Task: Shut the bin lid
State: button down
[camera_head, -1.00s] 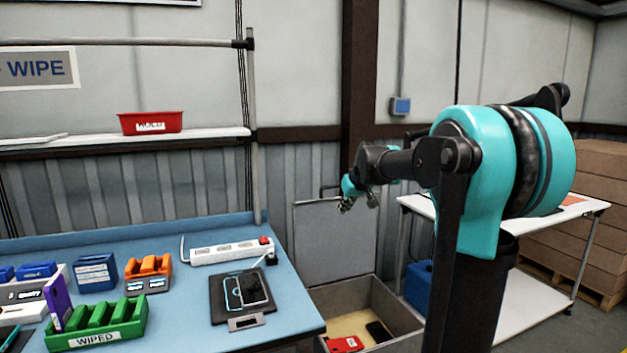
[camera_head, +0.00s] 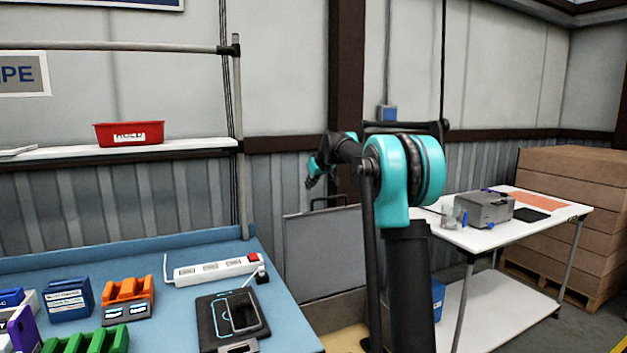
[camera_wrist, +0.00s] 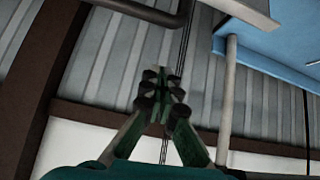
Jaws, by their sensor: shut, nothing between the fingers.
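The bin lid (camera_head: 322,252) is a grey panel standing upright and open behind the bin, with a dark handle (camera_head: 328,202) on its top edge. The bin (camera_head: 340,306) stands on the floor right of the blue bench; its lower part is cut off and partly hidden by my arm. My gripper (camera_head: 311,184) is above and slightly left of the handle in the head view, apart from it as far as I can tell. In the wrist view my gripper (camera_wrist: 160,85) is shut and empty. A dark bar and a grey panel edge (camera_wrist: 245,8) show at the top there.
The blue bench (camera_head: 150,257) at left holds a power strip (camera_head: 218,267), a phone on a black pad (camera_head: 228,318) and coloured racks. A white table (camera_head: 535,225) with a grey box (camera_head: 484,210) stands right. Stacked cartons (camera_head: 578,200) are behind it.

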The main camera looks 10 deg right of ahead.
jog(key=shift+s+d+f, duration=0.3)
jog(key=shift+s+f, duration=0.25)
jog(key=shift+f, duration=0.2)
jog(key=shift+s+d+f, duration=0.25)
jog(key=shift+s+f, duration=0.25)
jog(key=shift+f, duration=0.25)
